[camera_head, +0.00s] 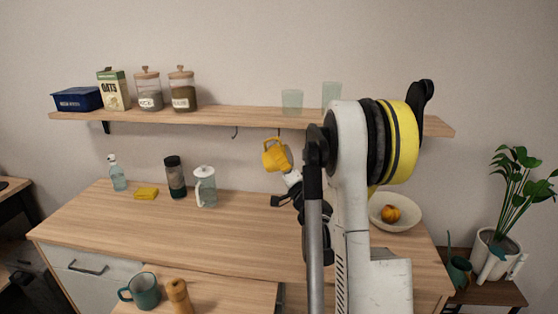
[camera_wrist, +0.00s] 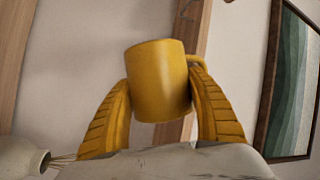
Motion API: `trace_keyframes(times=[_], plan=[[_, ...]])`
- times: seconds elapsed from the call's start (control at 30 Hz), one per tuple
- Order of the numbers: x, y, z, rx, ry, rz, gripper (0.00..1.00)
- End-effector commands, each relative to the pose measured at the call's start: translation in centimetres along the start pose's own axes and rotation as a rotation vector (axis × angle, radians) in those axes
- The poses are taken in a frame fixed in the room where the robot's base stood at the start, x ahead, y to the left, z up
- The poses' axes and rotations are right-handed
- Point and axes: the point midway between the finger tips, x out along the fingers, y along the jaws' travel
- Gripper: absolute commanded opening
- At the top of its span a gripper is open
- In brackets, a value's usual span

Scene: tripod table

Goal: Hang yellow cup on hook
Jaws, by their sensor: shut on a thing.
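The yellow cup (camera_head: 274,155) is held in the air just below the wall shelf, left of my arm. In the wrist view the cup (camera_wrist: 160,80) sits between the two yellow ribbed fingers of my gripper (camera_wrist: 162,95), which is shut on it. Part of the cup's handle shows at its right side in that view. A dark hook (camera_head: 279,132) hangs under the shelf just above the cup. Another hook (camera_head: 235,133) hangs farther left and is empty. Whether the handle touches the nearer hook cannot be told.
The wooden shelf (camera_head: 215,116) carries jars, boxes and two glasses (camera_head: 292,102). Below, the counter (camera_head: 130,220) holds a bottle, a sponge, a dark tumbler (camera_head: 175,177), a glass press (camera_head: 205,187) and a fruit bowl (camera_head: 405,218). My arm hides part of the shelf and counter.

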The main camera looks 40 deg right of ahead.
Motion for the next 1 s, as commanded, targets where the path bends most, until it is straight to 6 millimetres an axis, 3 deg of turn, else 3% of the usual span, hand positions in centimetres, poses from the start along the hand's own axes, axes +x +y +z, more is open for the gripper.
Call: trace_keyframes(times=[1.0], plan=[[5.6,3.4,-2.1,0.002,0.004,0.005,0.25]])
